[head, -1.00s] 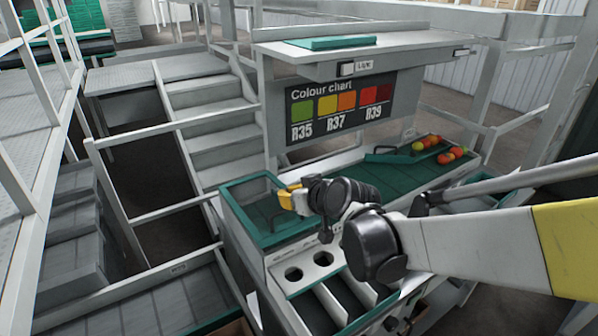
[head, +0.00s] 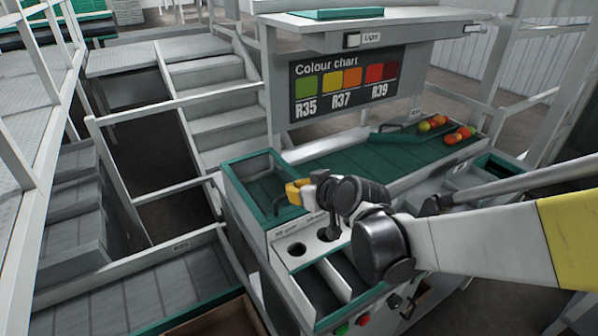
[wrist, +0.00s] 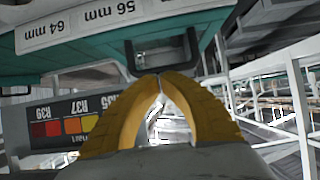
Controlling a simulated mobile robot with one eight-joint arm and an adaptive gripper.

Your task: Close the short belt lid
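A green-framed lid with a clear pane (head: 230,178) lies over the box at the left end of the short belt. It looks flat or slightly tilted; I cannot tell if it sits fully down. Its dark U-shaped handle (wrist: 194,50) shows in the wrist view. My gripper (head: 290,190) is above the lid's front right part, close to that handle. In the wrist view its yellow fingers (wrist: 160,75) meet at the tips, against or just in front of the handle bar. I see nothing held between them; contact is unclear.
A green belt (head: 365,160) runs right, with a handled green plate (head: 400,134) and several tomatoes (head: 452,138). A colour chart (head: 345,85) stands behind. Holes, dividers and buttons (head: 362,320) are in front. Steps (head: 215,100) and railings are left.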

